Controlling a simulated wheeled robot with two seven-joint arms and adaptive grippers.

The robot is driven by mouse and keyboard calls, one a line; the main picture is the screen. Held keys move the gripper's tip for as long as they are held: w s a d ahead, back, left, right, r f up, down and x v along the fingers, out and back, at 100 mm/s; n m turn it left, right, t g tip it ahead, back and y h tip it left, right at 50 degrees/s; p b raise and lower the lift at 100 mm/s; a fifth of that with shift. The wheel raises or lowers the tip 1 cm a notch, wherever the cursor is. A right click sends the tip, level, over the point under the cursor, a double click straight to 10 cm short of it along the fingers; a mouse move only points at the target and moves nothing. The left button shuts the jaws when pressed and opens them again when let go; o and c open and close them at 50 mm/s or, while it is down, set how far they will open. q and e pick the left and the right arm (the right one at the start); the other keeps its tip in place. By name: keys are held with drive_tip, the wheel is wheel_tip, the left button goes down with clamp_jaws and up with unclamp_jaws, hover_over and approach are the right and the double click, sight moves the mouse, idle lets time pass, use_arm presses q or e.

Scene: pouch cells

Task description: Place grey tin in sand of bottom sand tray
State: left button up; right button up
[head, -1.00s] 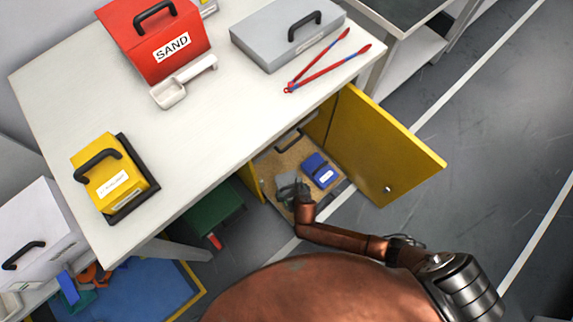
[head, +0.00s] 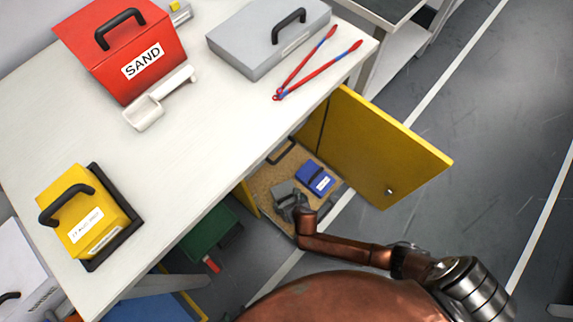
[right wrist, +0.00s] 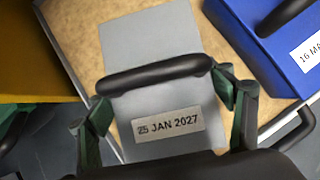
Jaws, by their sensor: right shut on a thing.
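The grey tin (right wrist: 165,50) has a black handle and a label reading 25 JAN 2027. In the right wrist view, my right gripper (right wrist: 165,92) has its green fingers on both sides of the tin and is shut on it. The tin is over or on the tan sand of the low sand tray (right wrist: 75,30); I cannot tell whether it touches. In the head view, my right gripper (head: 290,200) partly hides the tin (head: 282,188) inside the tray (head: 262,183), below the table. My left gripper is not in view.
A blue tin (head: 315,178) lies in the tray right of the grey tin. An open yellow door (head: 375,145) stands to the right. The white table (head: 190,150) overhangs behind, with a red SAND box (head: 125,50), scoop, yellow tin, grey case and red tongs (head: 310,70).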

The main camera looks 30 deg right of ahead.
use_arm(q)
drive_tip(key=shift+w, duration=0.1)
use_arm(e)
drive_tip(key=shift+w+r, duration=0.2)
drive_tip(key=shift+a+f, duration=0.1)
drive_tip(key=o, duration=2.1)
drive_tip(key=shift+s+f, duration=0.15)
drive_tip(key=shift+r, duration=0.25)
drive_tip(key=p+v, duration=0.7)
drive_tip(key=v, duration=0.3)
drive_tip(key=shift+s+r, duration=0.1)
drive_tip(key=shift+r, duration=0.3)
drive_tip(key=shift+s+r+p, duration=0.3)
drive_tip(key=shift+s+r, duration=0.05)
drive_tip(key=shift+s, duration=0.1)
use_arm(q)
drive_tip(key=s+a+r+g+y, duration=0.2)
drive_tip(key=s+a+r+g, duration=0.3)
drive_tip(key=s+a+r, duration=0.3)
wheel_tip(320, 180, up, 2)
drive_tip(key=s, duration=0.3)
drive_tip(key=shift+a+r+g, duration=0.15)
drive_tip(key=shift+a+g, duration=0.05)
drive_tip(key=shift+g, duration=0.1)
